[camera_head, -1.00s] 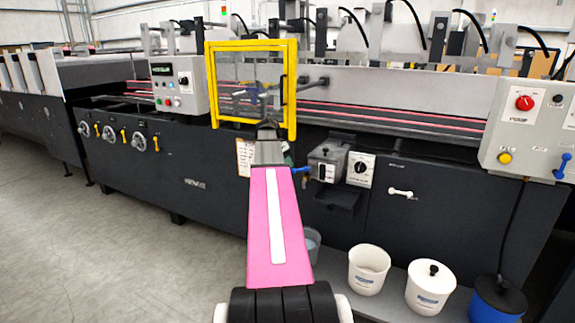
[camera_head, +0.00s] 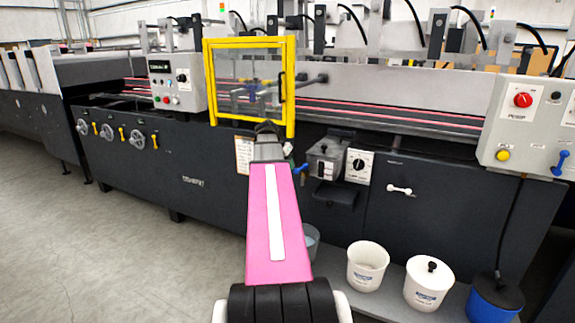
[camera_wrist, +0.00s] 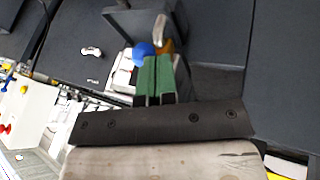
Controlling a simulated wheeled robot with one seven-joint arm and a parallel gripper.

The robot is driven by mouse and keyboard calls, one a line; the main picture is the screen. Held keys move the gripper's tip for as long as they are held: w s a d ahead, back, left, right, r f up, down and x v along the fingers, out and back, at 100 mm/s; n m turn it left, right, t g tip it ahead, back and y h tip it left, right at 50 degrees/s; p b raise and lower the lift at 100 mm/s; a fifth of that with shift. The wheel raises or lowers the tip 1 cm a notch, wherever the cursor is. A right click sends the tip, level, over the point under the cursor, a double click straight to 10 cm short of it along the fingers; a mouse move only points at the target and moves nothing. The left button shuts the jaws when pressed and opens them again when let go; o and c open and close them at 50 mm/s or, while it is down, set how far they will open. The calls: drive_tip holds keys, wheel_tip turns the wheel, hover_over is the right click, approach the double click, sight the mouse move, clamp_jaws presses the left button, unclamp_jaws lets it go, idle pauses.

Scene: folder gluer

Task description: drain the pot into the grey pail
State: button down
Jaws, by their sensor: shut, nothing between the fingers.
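The grey metal pot (camera_head: 325,158) sits on the front of the dark machine, with a blue lever (camera_head: 301,167) at its lower left. The grey pail (camera_head: 312,238) stands low below it, partly hidden behind my pink arm. My gripper's fingers are hidden in the head view. In the wrist view my gripper (camera_wrist: 154,66) shows green fingers close together, shut and empty. A blue rounded part (camera_wrist: 143,51) lies just beyond the fingertips; I cannot tell whether they touch it.
A dial plate (camera_head: 358,166) is beside the pot. A yellow-framed guard (camera_head: 291,85) stands above. Floor at left is clear.

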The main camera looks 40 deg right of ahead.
drive_tip(key=shift+s, duration=0.55)
idle(0.4)
drive_tip(key=w+a+f+v, duration=0.1)
drive_tip(key=w+v, duration=0.1)
drive_tip(key=v, duration=1.1)
